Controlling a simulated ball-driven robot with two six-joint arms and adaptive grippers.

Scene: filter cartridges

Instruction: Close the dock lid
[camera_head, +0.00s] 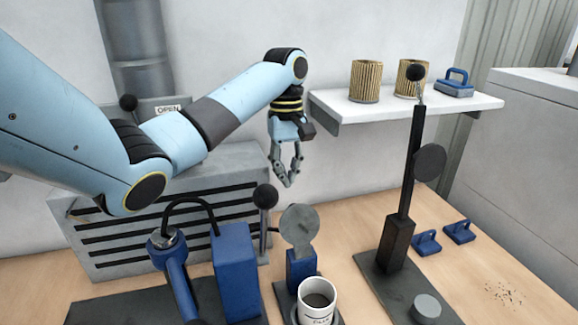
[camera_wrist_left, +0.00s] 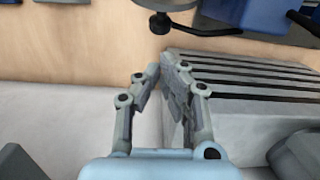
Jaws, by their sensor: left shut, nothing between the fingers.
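A round grey lid (camera_head: 299,222) stands raised, tilted up, above a blue block (camera_head: 301,268); I take this as the dock. A lever with a black ball knob (camera_head: 265,196) stands at its left; the knob also shows in the left wrist view (camera_wrist_left: 160,22). A white cup (camera_head: 318,302) with dark lettering stands in front of the block. My left gripper (camera_head: 289,184) hangs above and behind the lid, pointing down, apart from it. Its fingers (camera_wrist_left: 160,78) are shut and empty. My right gripper is not in view.
A grey slatted box (camera_head: 160,215) stands behind, and a blue box (camera_head: 235,270) with a black tube at left. A tall black post (camera_head: 408,160) with a grey disc rises at right. A wall shelf (camera_head: 410,110) holds ribbed cartridges. Blue handled pieces (camera_head: 427,243) lie at right.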

